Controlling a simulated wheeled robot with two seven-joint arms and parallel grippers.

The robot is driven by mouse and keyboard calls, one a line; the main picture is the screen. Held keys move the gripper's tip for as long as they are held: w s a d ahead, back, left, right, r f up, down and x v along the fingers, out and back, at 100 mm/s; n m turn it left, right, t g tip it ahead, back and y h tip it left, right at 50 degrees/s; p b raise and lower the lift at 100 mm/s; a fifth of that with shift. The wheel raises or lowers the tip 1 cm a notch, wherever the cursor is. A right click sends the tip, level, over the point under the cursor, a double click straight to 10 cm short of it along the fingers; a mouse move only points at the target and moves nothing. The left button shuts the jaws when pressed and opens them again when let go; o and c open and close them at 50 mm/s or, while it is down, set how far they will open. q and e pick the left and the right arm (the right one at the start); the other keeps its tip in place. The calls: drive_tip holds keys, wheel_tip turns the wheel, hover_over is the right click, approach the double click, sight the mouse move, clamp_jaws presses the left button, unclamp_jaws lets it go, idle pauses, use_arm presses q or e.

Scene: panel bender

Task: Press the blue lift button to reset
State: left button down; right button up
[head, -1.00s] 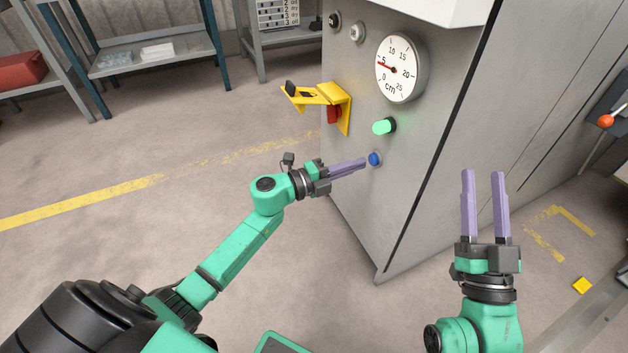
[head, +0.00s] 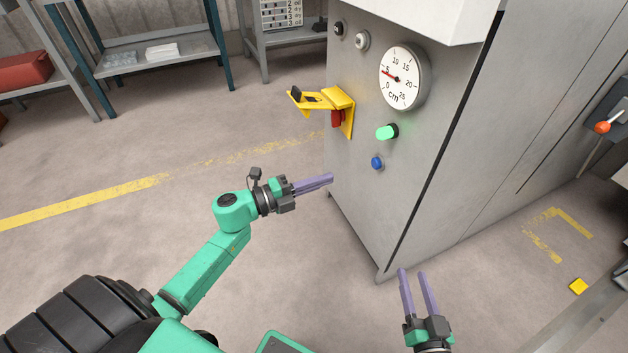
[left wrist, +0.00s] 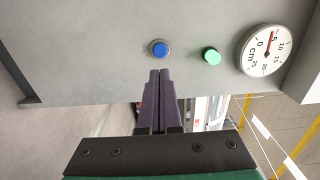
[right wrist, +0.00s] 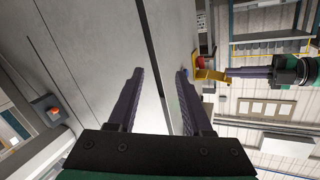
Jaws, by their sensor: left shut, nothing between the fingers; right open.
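The blue lift button (head: 377,163) sits low on the grey machine's front panel, below a lit green button (head: 387,131). It also shows in the left wrist view (left wrist: 160,48), just beyond my fingertips. My left gripper (head: 331,178) is shut and empty, pointing at the panel, left of and slightly below the blue button, with a gap between them. My right gripper (head: 412,271) is open and empty, low in front of the machine. Its two fingers show apart in the right wrist view (right wrist: 160,72).
A round cm gauge (head: 404,77) reads near 5 above the buttons. A yellow bracket (head: 340,100) with a red part juts out left of the green button. The floor left of the machine is clear.

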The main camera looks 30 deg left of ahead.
drive_tip(key=s+f+g, duration=0.1)
drive_tip(key=s+f, duration=0.2)
drive_tip(key=f, duration=0.1)
drive_tip(key=shift+s+f+g, duration=0.3)
drive_tip(key=shift+f, duration=0.1)
drive_tip(key=shift+a+r, duration=0.1)
